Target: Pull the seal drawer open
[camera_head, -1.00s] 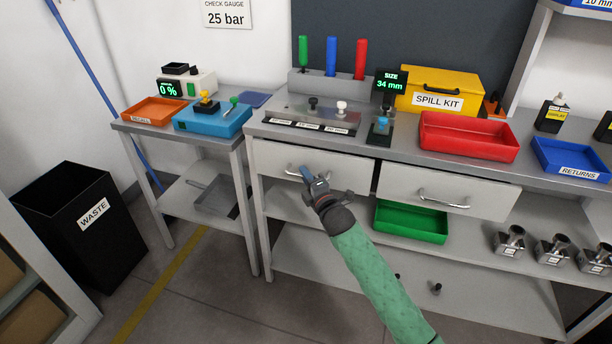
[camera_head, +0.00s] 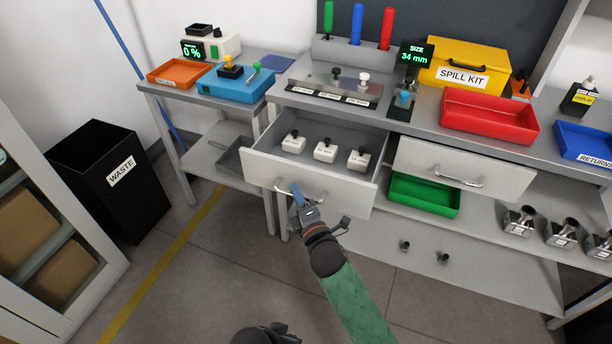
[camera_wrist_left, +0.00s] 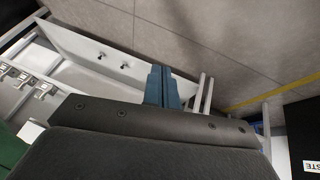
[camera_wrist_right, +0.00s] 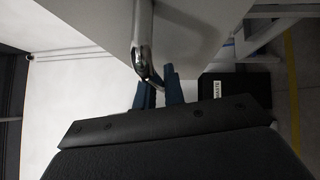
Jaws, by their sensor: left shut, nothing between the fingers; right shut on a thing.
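The seal drawer (camera_head: 262,170) is the left drawer under the workbench, and it stands open. Several white blocks with dark knobs, three in sight, sit in it; the middle one (camera_head: 325,152) shows clearly. My right gripper (camera_head: 297,194) is shut on the drawer's metal handle (camera_head: 322,194), in front of the drawer face. The right wrist view shows the handle (camera_wrist_right: 143,40) running down to the blue fingertips (camera_wrist_right: 158,84). My left gripper's blue fingers (camera_wrist_left: 160,86) are together and empty in the left wrist view, above the floor.
A second drawer (camera_head: 425,162) to the right is shut. A green tray (camera_head: 425,195) lies on the shelf below it. A red tray (camera_head: 490,115) and a yellow spill kit (camera_head: 463,65) stand on the bench. A black waste bin (camera_head: 110,180) stands left. Floor before the drawer is clear.

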